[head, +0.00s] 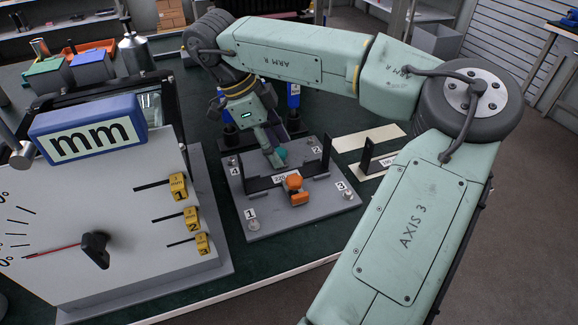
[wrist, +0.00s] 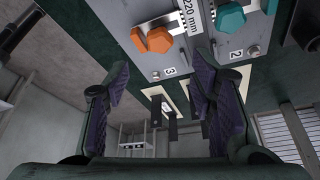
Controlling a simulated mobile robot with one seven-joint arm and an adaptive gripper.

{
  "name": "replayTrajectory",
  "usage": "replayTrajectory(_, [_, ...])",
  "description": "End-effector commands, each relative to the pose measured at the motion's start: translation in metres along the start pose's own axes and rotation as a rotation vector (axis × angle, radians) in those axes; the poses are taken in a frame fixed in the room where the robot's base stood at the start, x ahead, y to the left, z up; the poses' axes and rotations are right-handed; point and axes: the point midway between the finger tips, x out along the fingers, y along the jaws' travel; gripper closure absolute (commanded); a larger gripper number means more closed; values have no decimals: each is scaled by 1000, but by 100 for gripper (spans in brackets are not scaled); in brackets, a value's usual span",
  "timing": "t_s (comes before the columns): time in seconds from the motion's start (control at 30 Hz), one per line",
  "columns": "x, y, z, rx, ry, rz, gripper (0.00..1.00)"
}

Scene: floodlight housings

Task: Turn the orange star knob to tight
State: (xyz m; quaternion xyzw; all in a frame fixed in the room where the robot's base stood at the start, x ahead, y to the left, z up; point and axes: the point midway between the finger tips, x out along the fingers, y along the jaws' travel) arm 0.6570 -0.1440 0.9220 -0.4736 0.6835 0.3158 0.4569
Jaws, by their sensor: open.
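The orange star knob (head: 292,182) sits on the front side of a grey plate (head: 262,222), by a small white label, with another orange part just in front of it. In the wrist view the orange knob (wrist: 160,40) is at the top, beside the "220 mm" strip. It lies beyond the fingertips, not between them. My gripper (head: 283,148) is over the back of the plate, near a teal knob (head: 281,154). In the wrist view my gripper (wrist: 160,78) is open and empty, its purple pads wide apart. The knob's tightness cannot be told.
Dark uprights stand on the plate. A large dial gauge marked "mm" (head: 90,128) with yellow numbered tags stands left. A dark bracket (head: 368,157) on a pale strip is right of the plate. Bins and a metal bottle (head: 134,52) are back left. My arm spans the right.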

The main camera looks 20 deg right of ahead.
Motion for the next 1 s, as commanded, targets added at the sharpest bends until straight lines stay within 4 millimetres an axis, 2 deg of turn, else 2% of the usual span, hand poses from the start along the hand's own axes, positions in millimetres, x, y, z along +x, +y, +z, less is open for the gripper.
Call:
replayTrajectory(0.3, [58,1,-1,-2,-2,4,50])
replayTrajectory(0.5, [83,1,0,-2,-1,2,50])
replayTrajectory(0.87, [92,0,0,-1,-1,0,50])
replayTrajectory(1.0, [91,0,0,-1,-1,0,57])
